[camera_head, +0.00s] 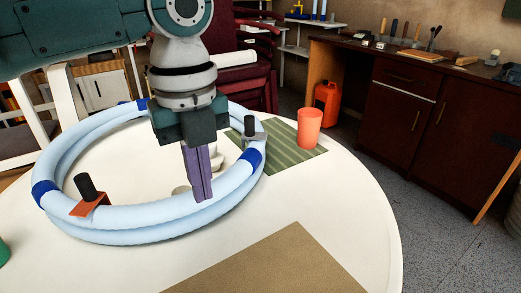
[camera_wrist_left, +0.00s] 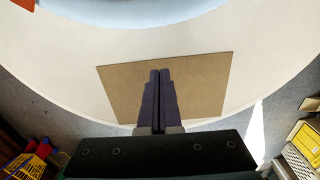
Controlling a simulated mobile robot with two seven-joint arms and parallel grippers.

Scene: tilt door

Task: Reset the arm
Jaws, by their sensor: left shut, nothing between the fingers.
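In the left wrist view the shut fingers (camera_wrist_left: 159,72) show over a brown mat (camera_wrist_left: 205,85). The ring has dark blue bands, and two black knobs stand on it, one on an orange clip (camera_head: 90,204). My right gripper is in neither view.
An orange cup (camera_head: 309,128) stands on a green striped mat (camera_head: 290,160) at the table's right. The brown mat (camera_head: 275,265) lies flat and bare at the near edge. A dark red chair (camera_head: 245,70) and a dark wood workbench (camera_head: 400,100) stand beyond.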

